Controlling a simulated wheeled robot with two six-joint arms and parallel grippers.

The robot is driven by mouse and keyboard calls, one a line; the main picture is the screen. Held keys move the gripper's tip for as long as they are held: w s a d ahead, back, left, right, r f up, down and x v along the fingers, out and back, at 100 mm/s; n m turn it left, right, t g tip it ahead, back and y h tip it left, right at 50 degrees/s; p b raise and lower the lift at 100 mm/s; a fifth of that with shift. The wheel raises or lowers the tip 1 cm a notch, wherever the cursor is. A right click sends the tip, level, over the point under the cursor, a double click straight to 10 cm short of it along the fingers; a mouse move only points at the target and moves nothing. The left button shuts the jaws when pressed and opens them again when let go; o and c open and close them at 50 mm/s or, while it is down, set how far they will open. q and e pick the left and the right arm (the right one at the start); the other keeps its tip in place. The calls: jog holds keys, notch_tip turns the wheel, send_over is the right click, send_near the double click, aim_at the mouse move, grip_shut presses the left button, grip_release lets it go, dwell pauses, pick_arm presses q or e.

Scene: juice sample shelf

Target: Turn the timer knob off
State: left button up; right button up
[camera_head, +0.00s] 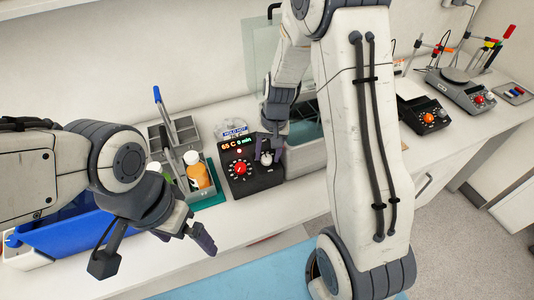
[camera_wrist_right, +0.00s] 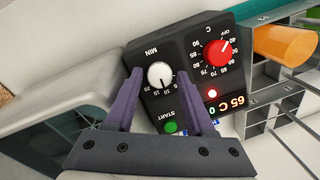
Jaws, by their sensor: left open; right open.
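The white timer knob (camera_head: 266,158), marked MIN in the right wrist view (camera_wrist_right: 160,74), is on a black control box (camera_head: 240,185). The box's display (camera_head: 237,144) reads 65 C and 0 min. My right gripper (camera_wrist_right: 159,80) is open, with its purple fingers on either side of the knob; I cannot tell whether they touch it. In the head view its fingers (camera_head: 268,148) partly cover the knob's surroundings. My left gripper (camera_head: 184,238) is open and empty over the front edge of the counter, left of the box.
A red temperature knob (camera_wrist_right: 217,53) and green START button (camera_wrist_right: 171,127) are close to the timer knob. Other devices (camera_head: 428,117) stand to the right.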

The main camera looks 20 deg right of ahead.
jog(key=shift+f, duration=0.5)
jog(key=shift+c, duration=0.3)
grip_shut()
